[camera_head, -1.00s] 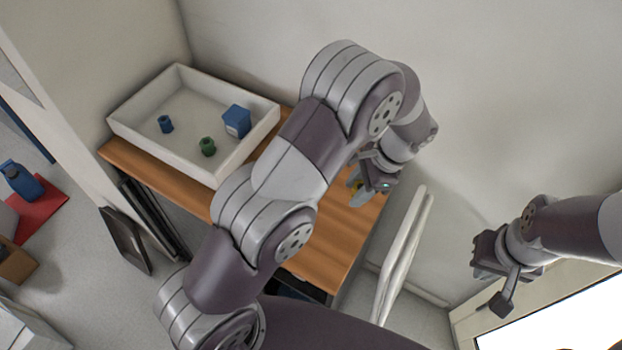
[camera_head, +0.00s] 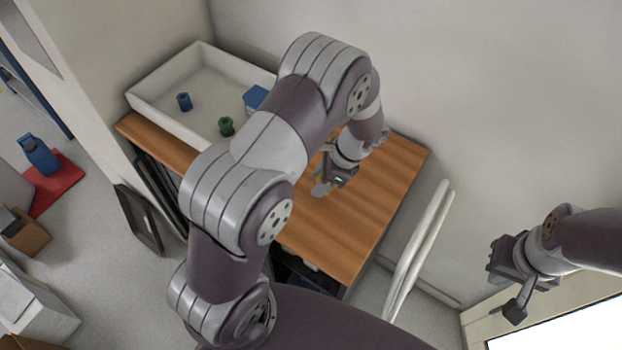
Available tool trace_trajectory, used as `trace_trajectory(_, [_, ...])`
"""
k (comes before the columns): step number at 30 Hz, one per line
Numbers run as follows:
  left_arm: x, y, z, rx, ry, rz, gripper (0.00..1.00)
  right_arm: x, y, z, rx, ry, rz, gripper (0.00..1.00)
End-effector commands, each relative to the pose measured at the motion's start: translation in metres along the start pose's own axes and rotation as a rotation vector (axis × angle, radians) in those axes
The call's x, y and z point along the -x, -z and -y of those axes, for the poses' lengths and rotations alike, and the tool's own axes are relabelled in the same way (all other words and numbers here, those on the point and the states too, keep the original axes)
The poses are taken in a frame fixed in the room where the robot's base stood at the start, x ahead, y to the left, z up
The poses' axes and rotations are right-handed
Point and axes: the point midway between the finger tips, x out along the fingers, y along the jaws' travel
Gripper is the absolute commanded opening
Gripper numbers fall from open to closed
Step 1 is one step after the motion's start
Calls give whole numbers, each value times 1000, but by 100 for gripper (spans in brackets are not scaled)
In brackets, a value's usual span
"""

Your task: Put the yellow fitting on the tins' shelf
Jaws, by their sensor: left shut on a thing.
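My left gripper (camera_head: 323,185) is over the wooden top of the cabinet (camera_head: 365,215), pointing down and to the left. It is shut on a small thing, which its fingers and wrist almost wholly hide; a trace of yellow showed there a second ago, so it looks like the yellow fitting. I cannot tell whether it touches the wood. My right gripper (camera_head: 508,285) is at the right, empty, with its fingers apart. No tins can be made out; the cabinet's lower shelf space (camera_head: 292,268) is dark and partly hidden by my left arm.
A white tray (camera_head: 165,112) on the cabinet's back left holds a blue fitting (camera_head: 184,101), a green fitting (camera_head: 226,126) and a blue box (camera_head: 256,97). White rails (camera_head: 418,250) stand right of the cabinet. The wooden top's right part is clear. A blue bottle (camera_head: 38,155) stands at far left.

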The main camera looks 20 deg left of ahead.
Motion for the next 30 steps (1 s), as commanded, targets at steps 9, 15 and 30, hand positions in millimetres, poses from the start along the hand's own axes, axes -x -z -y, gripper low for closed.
trace_trajectory(9, [-23, 10, 0, 0, -1, -1, 2, 5, 1, 0, 0, 0, 0, 0])
trace_trajectory(15, [-27, 12, 0, 0, -1, -1, 2, 2, 0, 0, 0, 0, 0, 0])
trace_trajectory(30, [-21, 10, 0, 1, 0, -2, 68, 7, 1, 0, 0, 0, 0, 0])
